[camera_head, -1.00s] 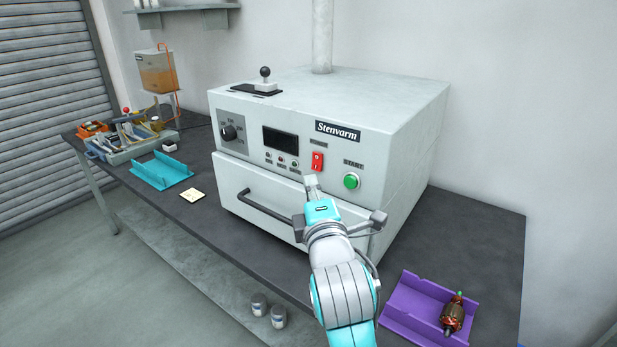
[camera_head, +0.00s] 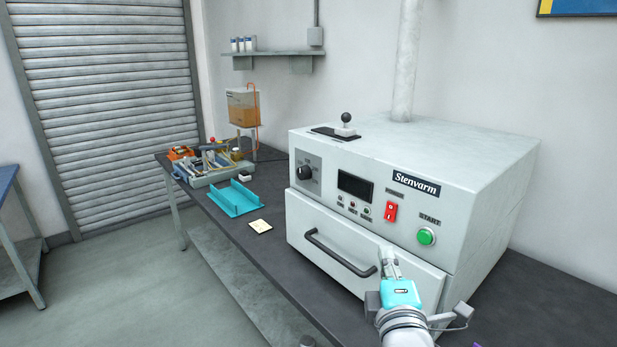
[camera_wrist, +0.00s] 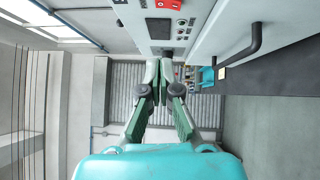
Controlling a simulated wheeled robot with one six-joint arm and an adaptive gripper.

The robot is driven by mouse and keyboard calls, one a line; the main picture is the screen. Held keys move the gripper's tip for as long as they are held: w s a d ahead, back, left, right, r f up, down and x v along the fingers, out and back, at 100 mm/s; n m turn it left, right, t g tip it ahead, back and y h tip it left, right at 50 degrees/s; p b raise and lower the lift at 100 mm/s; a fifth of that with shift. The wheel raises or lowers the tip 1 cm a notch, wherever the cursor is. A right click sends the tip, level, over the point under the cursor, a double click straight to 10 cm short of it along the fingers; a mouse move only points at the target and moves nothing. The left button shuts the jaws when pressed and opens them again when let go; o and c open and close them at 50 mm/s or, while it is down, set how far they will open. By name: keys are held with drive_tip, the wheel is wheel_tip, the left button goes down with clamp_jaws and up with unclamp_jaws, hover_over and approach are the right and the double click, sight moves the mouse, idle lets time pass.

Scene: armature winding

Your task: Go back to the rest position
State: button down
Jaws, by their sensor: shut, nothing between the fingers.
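My gripper (camera_head: 389,262) is at the lower right of the head view, in front of the oven's drawer front, near the right end of the dark handle. In the wrist view my gripper (camera_wrist: 160,70) points along the oven front, its two fingers together at the tips and empty. The white oven (camera_head: 480,165) has a shut drawer with a dark handle (camera_head: 340,256). The oven panel carries a red switch (camera_head: 390,211), a green start button (camera_head: 427,236) and a dark display. The handle also shows in the wrist view (camera_wrist: 240,50).
Another table (camera_head: 10,225) is at far left. The floor between is clear.

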drive_tip(key=s+f+m+g+y, duration=0.1)
drive_tip(key=s+f+m, duration=0.2)
drive_tip(key=s+f, duration=0.65)
drive_tip(key=s+f+m+g+y, duration=0.1)
drive_tip(key=s+f+m+y, duration=0.15)
drive_tip(key=s+f, duration=0.75)
drive_tip(key=s+f+m+g, duration=0.1)
drive_tip(key=s+f+m, duration=0.3)
drive_tip(key=s, duration=0.8)
drive_tip(key=s+d+f+m, duration=0.1)
drive_tip(key=s+f+m, duration=0.4)
drive_tip(key=s, duration=0.6)
drive_tip(key=shift+s+d+m+g+h, duration=0.15)
drive_tip(key=shift+s+m+g+h, duration=0.25)
drive_tip(key=shift+m, duration=0.75)
